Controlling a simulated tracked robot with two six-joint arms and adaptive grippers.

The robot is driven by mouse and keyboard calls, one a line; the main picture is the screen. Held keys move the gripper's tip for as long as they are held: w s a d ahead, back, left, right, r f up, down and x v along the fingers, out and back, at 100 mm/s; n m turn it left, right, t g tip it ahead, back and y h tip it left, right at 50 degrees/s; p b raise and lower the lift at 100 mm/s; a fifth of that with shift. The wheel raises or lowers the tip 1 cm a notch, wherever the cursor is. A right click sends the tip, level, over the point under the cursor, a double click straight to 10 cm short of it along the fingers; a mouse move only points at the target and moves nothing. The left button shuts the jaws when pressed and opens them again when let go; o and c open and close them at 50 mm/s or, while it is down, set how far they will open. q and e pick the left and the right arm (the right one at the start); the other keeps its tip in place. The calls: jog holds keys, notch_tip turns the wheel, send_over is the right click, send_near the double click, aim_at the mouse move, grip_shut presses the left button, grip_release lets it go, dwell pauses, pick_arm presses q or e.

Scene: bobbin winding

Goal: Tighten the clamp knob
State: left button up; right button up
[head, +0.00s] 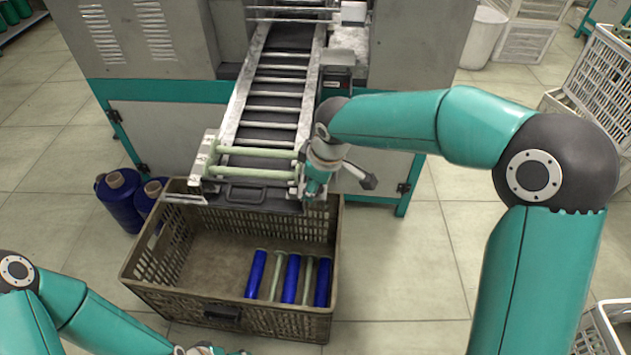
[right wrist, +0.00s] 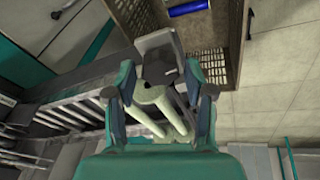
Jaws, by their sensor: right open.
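My right gripper (head: 314,188) points down at the right side of the conveyor's front end. In the right wrist view my right gripper (right wrist: 162,80) is open, its two fingers apart. A grey bracket with a dark part (right wrist: 158,62) shows between and beyond the fingertips; this may be the clamp knob, but I cannot tell whether the fingers touch it. Pale green bobbins (head: 250,172) lie across the conveyor end (head: 206,165). In the head view my wrist hides the knob area. My left gripper (head: 205,349) is cut off at the bottom edge, and its jaws are unclear.
A brown crate (head: 150,285) stands on the floor below the conveyor end, holding several blue and pale green bobbins (head: 291,278). Blue thread cones (head: 119,200) stand left of it. White crates (head: 600,75) are stacked at the right. The floor right of the brown crate is clear.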

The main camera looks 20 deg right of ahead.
jog(key=v, duration=1.1)
jog(key=shift+r, duration=0.45)
jog(key=shift+s, duration=0.1)
jog(key=s+d+f+m+g, duration=0.1)
jog(key=s+f+g, duration=0.25)
jog(key=f, duration=0.95)
jog(key=s+d+f+m+g, duration=0.1)
jog(key=s+d+f+g, duration=0.3)
jog(key=f, duration=0.8)
jog(key=s+a+f+m+t+y, duration=0.1)
jog(key=s+a+f+m+y, duration=0.1)
jog(key=s+a+f+m, duration=0.4)
jog(key=s+a+f+m+t+y, duration=0.1)
jog(key=s+a+f+m, duration=0.15)
jog(key=s+f, duration=0.75)
jog(key=w+r+m+t+p, duration=0.1)
jog(key=w+r+t+p, duration=0.1)
jog(key=r+p, duration=1.5)
jog(key=shift+w+r, duration=0.55)
jog(key=shift+r, duration=0.2)
